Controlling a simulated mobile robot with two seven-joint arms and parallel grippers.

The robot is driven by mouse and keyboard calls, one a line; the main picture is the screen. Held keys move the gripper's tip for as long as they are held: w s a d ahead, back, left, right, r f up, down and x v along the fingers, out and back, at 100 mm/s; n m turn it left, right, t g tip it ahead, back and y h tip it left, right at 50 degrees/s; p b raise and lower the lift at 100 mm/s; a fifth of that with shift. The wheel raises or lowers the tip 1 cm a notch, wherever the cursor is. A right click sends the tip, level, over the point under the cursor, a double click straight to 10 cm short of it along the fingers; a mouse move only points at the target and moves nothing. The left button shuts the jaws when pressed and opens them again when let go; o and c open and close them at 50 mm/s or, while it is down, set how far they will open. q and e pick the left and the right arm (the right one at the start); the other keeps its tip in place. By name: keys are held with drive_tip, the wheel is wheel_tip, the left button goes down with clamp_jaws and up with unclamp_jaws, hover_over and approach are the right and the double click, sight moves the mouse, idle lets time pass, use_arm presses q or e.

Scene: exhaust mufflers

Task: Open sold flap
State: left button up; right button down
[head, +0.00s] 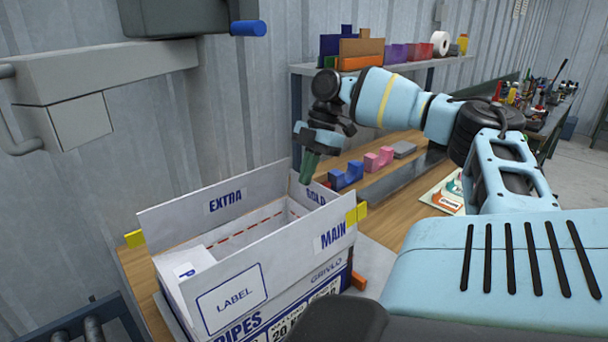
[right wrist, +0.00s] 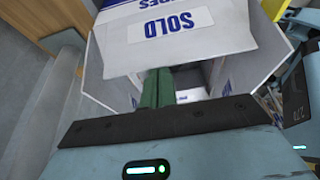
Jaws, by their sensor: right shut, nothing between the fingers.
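An open-topped white and blue cardboard box (head: 310,272) stands on the bench. Its SOLD flap (head: 316,196) is at the far end, between the EXTRA flap (head: 225,203) and the MAIN flap (head: 333,237). In the right wrist view the SOLD flap (right wrist: 180,38) fills the upper middle. My right gripper (head: 306,178) points down at the SOLD flap's upper edge, its green fingers shut and empty. In the right wrist view the fingers (right wrist: 157,85) end close to the flap's edge; whether they touch it I cannot tell. My left gripper is out of view.
Yellow pieces (head: 357,213) sit by the box's corners. Blue (head: 346,176) and pink (head: 379,160) holders stand on the bench beyond. A shelf (head: 395,62) with coloured bins runs along the wall behind my arm.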

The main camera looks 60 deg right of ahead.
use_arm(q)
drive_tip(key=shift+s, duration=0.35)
use_arm(e)
drive_tip(key=shift+r, duration=0.1)
drive_tip(key=shift+r, duration=0.1)
drive_tip(key=shift+r, duration=0.65)
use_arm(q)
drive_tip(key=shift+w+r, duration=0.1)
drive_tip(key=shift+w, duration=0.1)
